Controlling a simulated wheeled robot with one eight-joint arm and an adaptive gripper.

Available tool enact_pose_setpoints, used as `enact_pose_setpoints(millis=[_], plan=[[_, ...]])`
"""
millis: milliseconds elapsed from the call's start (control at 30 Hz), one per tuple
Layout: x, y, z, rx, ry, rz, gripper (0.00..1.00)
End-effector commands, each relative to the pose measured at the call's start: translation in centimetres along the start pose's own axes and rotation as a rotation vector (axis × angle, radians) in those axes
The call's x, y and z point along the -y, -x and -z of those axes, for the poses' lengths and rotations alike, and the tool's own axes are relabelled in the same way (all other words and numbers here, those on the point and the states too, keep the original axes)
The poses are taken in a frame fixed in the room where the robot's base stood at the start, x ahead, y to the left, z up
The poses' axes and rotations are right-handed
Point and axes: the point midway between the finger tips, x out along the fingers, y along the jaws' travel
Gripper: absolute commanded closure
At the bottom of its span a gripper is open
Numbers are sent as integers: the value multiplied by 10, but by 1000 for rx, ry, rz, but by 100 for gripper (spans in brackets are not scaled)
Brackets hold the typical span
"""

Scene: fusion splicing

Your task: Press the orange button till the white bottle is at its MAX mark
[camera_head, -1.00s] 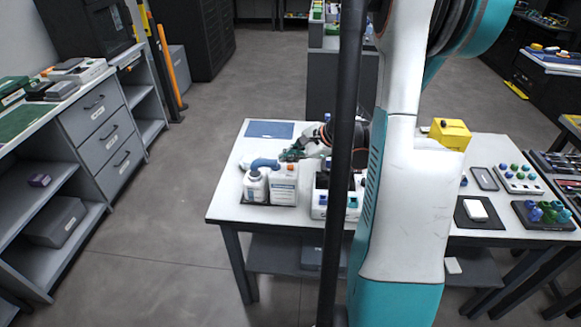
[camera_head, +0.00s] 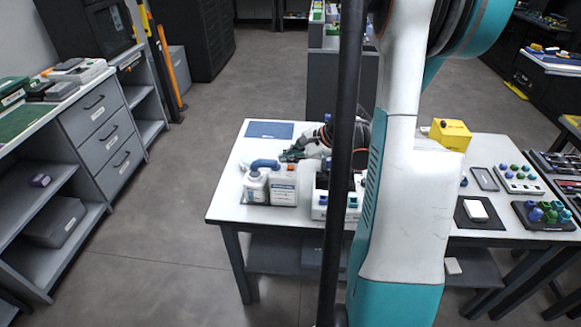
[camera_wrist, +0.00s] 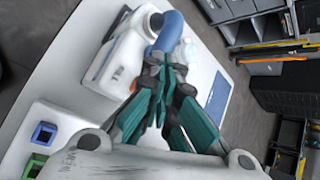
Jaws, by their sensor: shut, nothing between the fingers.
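The white bottle (camera_head: 255,188) stands at the left front of the table in the head view, beside a white labelled container (camera_head: 284,187). A blue curved tube (camera_head: 265,163) arches above the two; it also shows in the wrist view (camera_wrist: 170,32). My gripper (camera_head: 290,156) is just behind the container's top. In the wrist view my gripper (camera_wrist: 163,66) has its teal fingers together with nothing between them, close to the tube and a white vessel (camera_wrist: 112,66).
A blue mat (camera_head: 270,129) lies at the table's back left. A white block with coloured sockets (camera_head: 320,205) stands right of the container, partly behind my arm. A yellow box (camera_head: 450,134) and a black tray with a white item (camera_head: 462,218) are further right. The table's left edge is clear.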

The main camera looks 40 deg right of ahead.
Motion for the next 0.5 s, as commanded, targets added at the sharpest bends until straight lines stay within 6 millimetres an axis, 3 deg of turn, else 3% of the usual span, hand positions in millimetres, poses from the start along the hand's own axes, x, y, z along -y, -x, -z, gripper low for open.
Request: enact_pose_setpoints(millis=[500], plan=[[-4, -5, 4, 0, 0, 0, 100]])
